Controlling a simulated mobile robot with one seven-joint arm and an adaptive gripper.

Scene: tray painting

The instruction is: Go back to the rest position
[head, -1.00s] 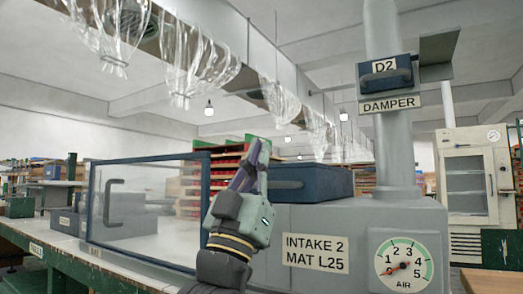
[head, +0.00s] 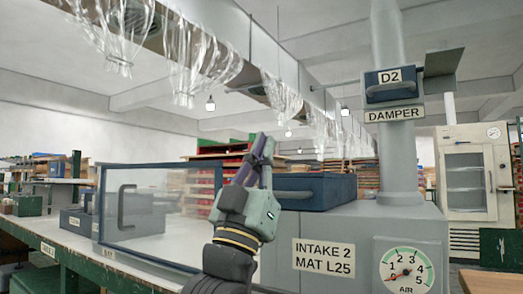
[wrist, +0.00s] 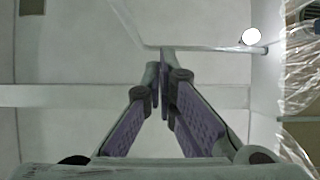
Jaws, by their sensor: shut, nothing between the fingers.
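My gripper (head: 262,146) points upward in the head view, in front of the dark blue box on the grey intake cabinet. Its purple-padded fingers also show in the wrist view (wrist: 160,65), where their tips meet with nothing between them. The wrist view faces the pale ceiling. My gripper looks clear of everything near it, though its exact distance to the cabinet is hard to tell.
The grey intake cabinet (head: 345,225) carries a dark blue box (head: 315,190), a damper (head: 390,85) and an air gauge (head: 405,268). A framed clear panel (head: 165,210) stands on the green-edged bench (head: 70,250) at left. Plastic sheeting (head: 200,65) hangs overhead.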

